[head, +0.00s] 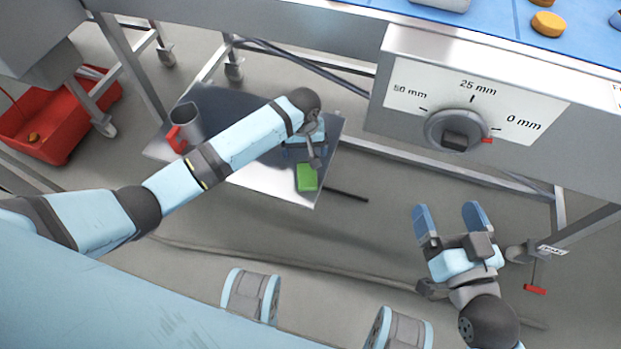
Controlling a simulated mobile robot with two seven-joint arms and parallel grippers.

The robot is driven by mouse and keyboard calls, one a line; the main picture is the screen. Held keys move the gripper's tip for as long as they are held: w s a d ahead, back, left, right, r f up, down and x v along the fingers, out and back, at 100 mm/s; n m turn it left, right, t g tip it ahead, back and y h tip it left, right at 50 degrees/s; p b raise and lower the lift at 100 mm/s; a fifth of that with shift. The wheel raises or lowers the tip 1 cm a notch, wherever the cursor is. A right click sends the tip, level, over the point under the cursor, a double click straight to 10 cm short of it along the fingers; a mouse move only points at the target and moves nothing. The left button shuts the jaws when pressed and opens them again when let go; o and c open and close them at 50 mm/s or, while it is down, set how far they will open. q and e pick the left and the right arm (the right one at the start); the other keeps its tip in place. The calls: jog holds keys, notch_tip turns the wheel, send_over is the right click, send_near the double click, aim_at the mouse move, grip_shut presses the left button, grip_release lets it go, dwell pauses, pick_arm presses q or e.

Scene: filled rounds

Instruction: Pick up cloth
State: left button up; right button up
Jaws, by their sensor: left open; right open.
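A small green rectangular piece (306,177), which looks like the folded cloth, lies flat near the front right edge of the low dark metal table (255,182). I cannot tell for certain that it is cloth. My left gripper (303,153) is over this table, just behind the green piece, pointing down. Its own wrist hides much of it, and it appears open, with nothing seen in it. My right gripper (447,211) is open and empty above the floor at the right, its two blue fingers apart, well away from the table.
A grey jug with a red handle (186,124) stands at the table's left. A red crate (60,120) is on the floor at far left. A machine with a dial panel (470,105) and blue belt (490,18) runs along the back. A red-handled valve (535,288) is near my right gripper.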

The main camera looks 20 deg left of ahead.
pick_arm(q)
jog(key=b, duration=0.2)
send_over(307, 173)
jog(key=f, duration=0.5)
jog(key=shift+a+f, duration=0.25)
jog(key=shift+f, duration=0.5)
jog(key=f+b, duration=0.2)
jog(key=f, duration=0.1)
jog(key=f+b, duration=0.1)
jog(key=f, duration=0.1)
jog(key=shift+d+f, duration=0.1)
jog(key=shift+d, duration=0.15)
pick_arm(e)
jog(key=shift+a+r+n+t+y, duration=0.2)
jog(key=shift+a+n+t+y, duration=0.1)
jog(key=shift+a+y, duration=0.75)
jog(key=shift+d, duration=0.1)
pick_arm(q)
jog(key=c, duration=1)
